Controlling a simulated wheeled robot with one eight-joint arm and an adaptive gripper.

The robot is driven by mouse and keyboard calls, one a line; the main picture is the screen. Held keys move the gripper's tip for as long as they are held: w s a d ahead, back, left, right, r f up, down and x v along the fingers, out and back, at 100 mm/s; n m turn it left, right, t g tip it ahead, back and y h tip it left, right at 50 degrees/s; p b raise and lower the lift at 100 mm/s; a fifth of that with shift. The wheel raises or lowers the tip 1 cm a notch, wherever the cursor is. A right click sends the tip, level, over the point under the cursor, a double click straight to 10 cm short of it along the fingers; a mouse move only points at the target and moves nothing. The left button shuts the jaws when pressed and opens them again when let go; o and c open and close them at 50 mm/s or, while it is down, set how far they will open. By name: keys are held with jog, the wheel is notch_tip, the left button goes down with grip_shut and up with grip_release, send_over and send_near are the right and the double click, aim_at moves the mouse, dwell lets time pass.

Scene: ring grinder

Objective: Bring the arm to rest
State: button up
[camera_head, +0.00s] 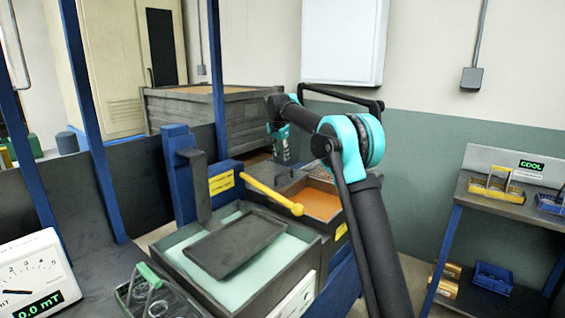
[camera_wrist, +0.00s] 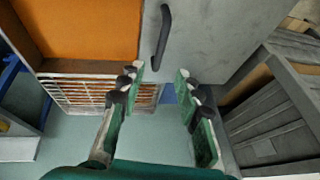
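My gripper shows in the wrist view (camera_wrist: 160,85) with its two green-padded fingers spread apart and nothing between them. In the head view my dark arm with teal joints rises at the centre right and bends over to the left. The wrist end points down beside the orange-filled bin, and its fingertips cannot be made out there. In the wrist view a grey panel with a dark handle (camera_wrist: 162,38) lies ahead of the fingers, apart from them as far as I can tell.
An orange-filled bin (camera_head: 318,203) stands near my arm. A slatted grey crate (camera_head: 190,109) stands behind. A dial gauge (camera_head: 36,278) is at left.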

jog(key=shift+s+r, duration=0.3)
jog(key=shift+r, duration=0.35)
jog(key=s+d+f+n, duration=0.2)
jog(key=s+d+f, duration=0.2)
jog(key=s+d, duration=0.55)
jog(key=s+d+f+n, duration=0.1)
jog(key=s+d+f, duration=0.3)
jog(key=s+d, duration=0.55)
jog(key=s+d+f+n, duration=0.1)
jog(key=s+d+f, duration=0.2)
jog(key=s+f, duration=0.3)
jog(key=s+d+f+n, duration=0.1)
jog(key=s+d+f, duration=0.2)
jog(key=s, duration=1.3)
jog(key=s+d+f+n, duration=0.2)
jog(key=s+d+f, duration=0.1)
jog(key=s+f, duration=0.6)
jog(key=s, duration=0.2)
jog(key=shift+s+d+g+y, duration=0.3)
jog(key=shift+d+g+y, duration=0.1)
